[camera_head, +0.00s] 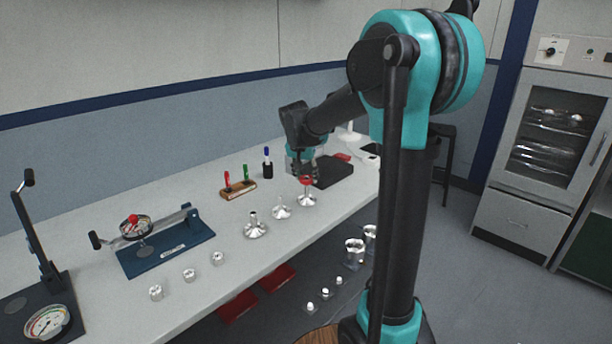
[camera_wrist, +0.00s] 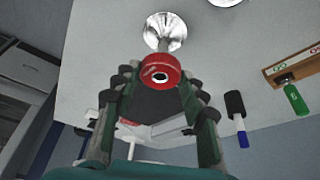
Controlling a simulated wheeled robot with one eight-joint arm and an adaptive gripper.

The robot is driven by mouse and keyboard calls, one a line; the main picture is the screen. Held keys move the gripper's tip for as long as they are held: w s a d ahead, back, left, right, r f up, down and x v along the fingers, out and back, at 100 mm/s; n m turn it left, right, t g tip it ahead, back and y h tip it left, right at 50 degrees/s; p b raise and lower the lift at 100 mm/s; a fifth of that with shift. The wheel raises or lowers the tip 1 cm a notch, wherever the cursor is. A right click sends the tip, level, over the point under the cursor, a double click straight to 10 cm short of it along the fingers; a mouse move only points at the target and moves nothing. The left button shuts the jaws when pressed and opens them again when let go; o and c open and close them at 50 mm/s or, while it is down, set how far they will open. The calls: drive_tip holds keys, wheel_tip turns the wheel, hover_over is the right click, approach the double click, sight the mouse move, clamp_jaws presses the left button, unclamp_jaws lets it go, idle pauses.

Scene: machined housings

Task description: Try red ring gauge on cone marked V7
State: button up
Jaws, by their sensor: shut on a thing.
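The red ring gauge (camera_head: 306,180) is held in my gripper (camera_head: 305,175). In the wrist view the ring (camera_wrist: 158,70) sits between the two fingertips of my gripper (camera_wrist: 158,82), its hole showing. A shiny flared metal cone (camera_head: 307,200) stands on the bench just below the ring; it also shows in the wrist view (camera_wrist: 165,30), its stem pointing toward the ring. I cannot tell whether ring and cone touch. Two more cones, a middle one (camera_head: 281,212) and a near one (camera_head: 255,229), stand to the left. No V7 mark is readable.
A wooden rack (camera_head: 238,189) with red and green pens and a blue marker (camera_head: 267,163) stand behind the cones. A blue lever fixture (camera_head: 168,250) and small metal cylinders (camera_head: 189,275) are at left.

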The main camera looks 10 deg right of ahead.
drive_tip(key=shift+f, duration=0.8)
idle(0.6)
idle(1.3)
drive_tip(key=shift+r, duration=1.95)
drive_tip(key=shift+r, duration=0.1)
drive_tip(key=shift+r, duration=2.45)
